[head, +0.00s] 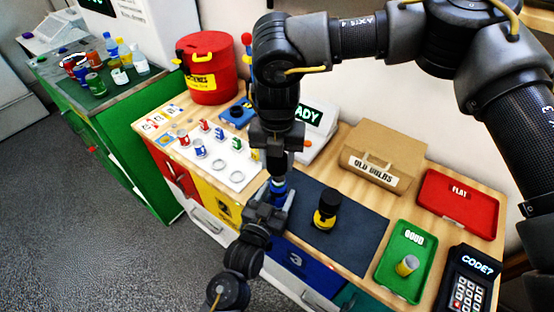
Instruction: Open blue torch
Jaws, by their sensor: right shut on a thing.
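The blue torch (279,186) is upright above the left edge of the dark mat (350,225), mostly hidden between my two grippers. My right gripper (280,172) comes down from above and is shut on its upper end. My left gripper (272,193) reaches up from below, with its jaws around or beside the torch's lower part. Whether those jaws press on it cannot be told. No gap or separate cap shows on the torch.
A yellow and black torch (326,211) stands on the mat. To its right are a green GOOD tray (392,263) with a small cylinder, a red FLAT tray (470,212) and a code keypad (468,285). A cardboard box (383,150) stands behind. A white sheet with several small items (238,172) lies left.

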